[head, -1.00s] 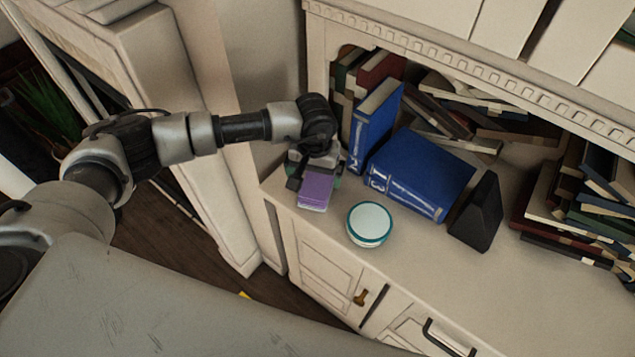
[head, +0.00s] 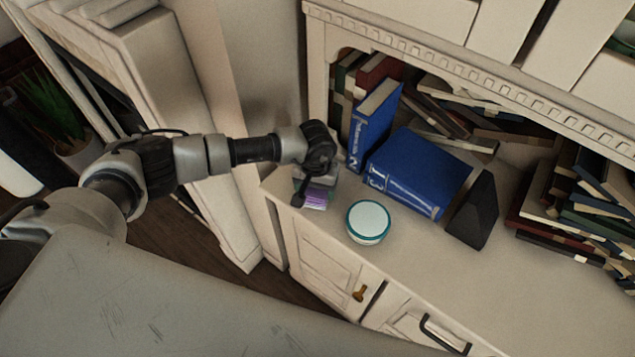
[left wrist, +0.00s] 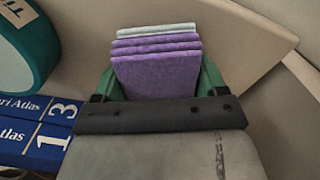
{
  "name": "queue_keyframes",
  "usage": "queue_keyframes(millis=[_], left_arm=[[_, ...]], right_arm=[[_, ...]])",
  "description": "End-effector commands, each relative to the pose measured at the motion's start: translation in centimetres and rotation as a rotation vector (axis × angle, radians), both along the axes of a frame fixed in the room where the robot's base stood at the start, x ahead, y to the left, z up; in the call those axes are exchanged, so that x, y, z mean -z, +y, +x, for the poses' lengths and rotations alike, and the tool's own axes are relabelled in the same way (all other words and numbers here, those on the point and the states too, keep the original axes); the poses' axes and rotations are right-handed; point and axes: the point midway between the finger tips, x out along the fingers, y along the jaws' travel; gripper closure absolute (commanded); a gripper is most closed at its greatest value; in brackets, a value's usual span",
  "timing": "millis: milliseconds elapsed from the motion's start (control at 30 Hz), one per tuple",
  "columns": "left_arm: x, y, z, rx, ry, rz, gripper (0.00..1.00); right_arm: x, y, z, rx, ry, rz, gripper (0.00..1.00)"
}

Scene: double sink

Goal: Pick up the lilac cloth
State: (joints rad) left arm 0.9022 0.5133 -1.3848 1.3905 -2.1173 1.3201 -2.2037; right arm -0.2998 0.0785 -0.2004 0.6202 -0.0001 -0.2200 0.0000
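The lilac cloth (head: 316,195) is a small folded stack near the left end of the cabinet top, with layered edges showing and a pale layer at the bottom. My left gripper (head: 313,181) is over it and hides part of it. In the left wrist view the cloth (left wrist: 155,72) sits between the two green fingers of the left gripper (left wrist: 160,80), which lie close against both its sides and look shut on it. I cannot tell whether the cloth is clear of the surface. My right gripper is not in view.
A round white pot with a teal rim (head: 368,222) stands just right of the cloth. Blue books (head: 417,172) and a black wedge-shaped object (head: 474,212) are behind. Piled books (head: 575,200) lie at the right. The cabinet top (head: 530,300) is bare towards the front right.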

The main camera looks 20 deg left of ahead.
Motion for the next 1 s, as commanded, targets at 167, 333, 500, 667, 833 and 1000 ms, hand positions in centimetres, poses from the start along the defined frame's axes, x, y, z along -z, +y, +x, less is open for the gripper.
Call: queue_keyframes(millis=[167, 333, 500, 667, 833, 1000], left_arm=[[0.0, 0.0, 0.0, 0.000, 0.000, 0.000, 0.51], [-0.1, 0.0, 0.0, 0.000, 0.000, 0.000, 0.51], [-0.7, 0.0, 0.1, 0.000, -0.002, 0.000, 0.51], [-2.7, 0.0, 0.2, 0.002, -0.005, -0.001, 0.51], [-5.2, -2.2, -1.1, 0.009, -0.003, -0.004, 0.51], [-7.5, -5.5, -2.9, 0.008, -0.004, -0.003, 0.51]], right_arm=[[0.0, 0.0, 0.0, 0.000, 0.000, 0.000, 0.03], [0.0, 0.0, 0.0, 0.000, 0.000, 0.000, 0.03], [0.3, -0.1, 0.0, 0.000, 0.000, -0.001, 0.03], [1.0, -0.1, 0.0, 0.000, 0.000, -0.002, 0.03], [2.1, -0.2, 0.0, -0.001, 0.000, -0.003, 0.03], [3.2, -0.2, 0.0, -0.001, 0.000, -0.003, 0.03]])
